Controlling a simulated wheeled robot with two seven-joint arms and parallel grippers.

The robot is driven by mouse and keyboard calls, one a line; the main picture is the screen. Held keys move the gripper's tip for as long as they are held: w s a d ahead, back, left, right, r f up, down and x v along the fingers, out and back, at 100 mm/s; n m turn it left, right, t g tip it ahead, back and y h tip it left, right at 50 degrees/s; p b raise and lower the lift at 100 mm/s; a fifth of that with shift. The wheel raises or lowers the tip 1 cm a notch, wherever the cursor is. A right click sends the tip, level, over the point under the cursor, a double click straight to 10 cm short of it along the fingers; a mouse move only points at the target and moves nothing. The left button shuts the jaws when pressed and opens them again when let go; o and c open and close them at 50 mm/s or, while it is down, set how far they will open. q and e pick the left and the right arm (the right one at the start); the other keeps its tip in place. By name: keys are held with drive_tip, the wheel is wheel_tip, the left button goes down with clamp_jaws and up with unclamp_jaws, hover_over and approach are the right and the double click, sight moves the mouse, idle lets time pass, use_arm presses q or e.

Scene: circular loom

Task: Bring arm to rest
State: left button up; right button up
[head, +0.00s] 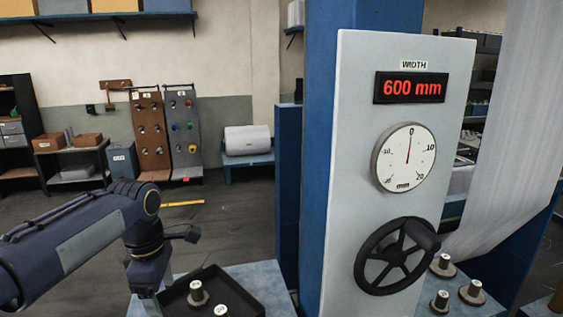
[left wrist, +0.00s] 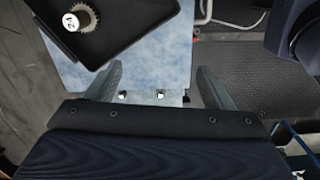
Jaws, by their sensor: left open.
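My left arm (head: 95,235) comes in from the left in the head view, with its elbow bent and its forearm hanging down beside a black tray (head: 257,285). The head view cuts off its lower end. In the left wrist view my left gripper (left wrist: 160,84) is open, its two grey fingers wide apart with nothing between them. Below it are the edge of a light blue tabletop (left wrist: 150,60) and the dark floor. The tray's corner and a knurled metal part with a white numbered cap (left wrist: 80,18) lie beyond the left finger. My right gripper is in neither view.
A panel (head: 345,150) with a 600 mm display (head: 411,88), a dial (head: 405,157) and a black handwheel (head: 392,257) stands right of the tray. Several metal parts (head: 441,265) stand right of the handwheel. White fabric (head: 505,130) hangs at right. Floor behind is open.

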use_arm(q)
drive_tip(key=s+d+f+m+t+h+b, duration=0.1)
drive_tip(key=s+f+m+b, duration=0.3)
drive_tip(key=s+f+m, duration=0.4)
drive_tip(key=s+d+f+m+t+h+b, duration=0.2)
drive_tip(key=s+f+m+t+b, duration=0.2)
drive_tip(key=s+f+m, duration=0.4)
drive_tip(key=s+m+b, duration=0.1)
drive_tip(key=s, duration=0.5)
drive_tip(key=shift+s+f+m, duration=0.25)
drive_tip(key=shift+f+m, duration=0.05)
